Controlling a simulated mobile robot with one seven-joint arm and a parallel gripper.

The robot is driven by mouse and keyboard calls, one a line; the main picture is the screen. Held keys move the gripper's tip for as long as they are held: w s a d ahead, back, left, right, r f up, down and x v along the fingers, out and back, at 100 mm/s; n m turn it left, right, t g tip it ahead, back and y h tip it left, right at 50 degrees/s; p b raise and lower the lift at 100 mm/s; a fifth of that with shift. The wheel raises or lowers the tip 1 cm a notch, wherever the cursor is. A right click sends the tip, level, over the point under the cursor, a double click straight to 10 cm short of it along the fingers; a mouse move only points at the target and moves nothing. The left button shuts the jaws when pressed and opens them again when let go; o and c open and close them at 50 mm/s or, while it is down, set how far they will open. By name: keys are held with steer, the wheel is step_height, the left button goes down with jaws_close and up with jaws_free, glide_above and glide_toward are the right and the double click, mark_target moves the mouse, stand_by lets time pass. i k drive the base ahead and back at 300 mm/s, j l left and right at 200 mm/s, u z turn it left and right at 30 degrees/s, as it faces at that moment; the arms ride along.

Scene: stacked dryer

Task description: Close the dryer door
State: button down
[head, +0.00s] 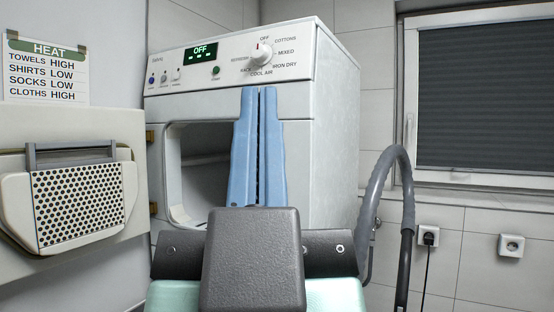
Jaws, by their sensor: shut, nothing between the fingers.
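The white dryer (325,130) stands in the middle with its square drum opening (200,165) uncovered. The dryer door (135,130) is swung wide open to the left. Its inner side faces me, with a perforated filter plate (80,205) and a grey handle bar on it. My gripper (259,92) has two blue fingers pointing up, side by side and shut, with nothing held. The fingers show in front of the dryer and hide the right part of the opening. They are well to the right of the door and apart from it.
A control panel with a green display (199,52) and a knob (261,53) tops the dryer. A HEAT sign (47,70) hangs at upper left. A grey hose (375,190) arches at right, near a plugged cord (428,237) and a socket (511,245).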

mark_target(50, 218)
steer(key=j+u, duration=0.15)
steer(key=j, duration=0.6)
steer(key=i+j+u, duration=0.1)
steer(key=j, duration=0.7)
steer(key=i, duration=0.05)
